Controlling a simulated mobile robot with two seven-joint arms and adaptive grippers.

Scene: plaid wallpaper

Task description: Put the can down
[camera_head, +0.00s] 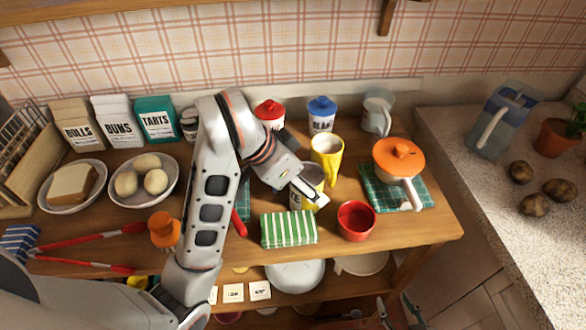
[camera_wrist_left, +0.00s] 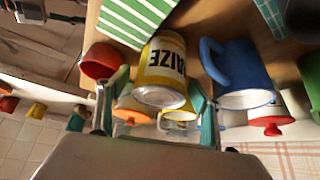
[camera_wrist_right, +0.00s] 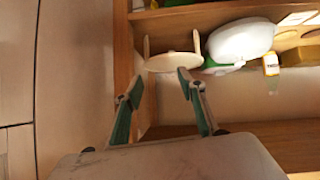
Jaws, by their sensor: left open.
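The can (camera_wrist_left: 165,62) is yellow with a white band and dark lettering ending in "AIZE". In the head view the can (camera_head: 313,176) stands upright on the wooden counter behind the green-striped box, partly covered by my left gripper (camera_head: 308,189). In the left wrist view my left gripper (camera_wrist_left: 150,92) is open, its fingers on either side of the can with gaps visible. My right gripper (camera_wrist_right: 160,82) is open and empty, low beside the wooden shelves.
The striped box (camera_head: 288,229), red bowl (camera_head: 356,220) and yellow pitcher (camera_head: 327,160) stand close around the can. A blue mug (camera_wrist_left: 238,66) is beside it in the left wrist view. An orange-lidded pan (camera_head: 398,158) is to the right. Free counter is scarce.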

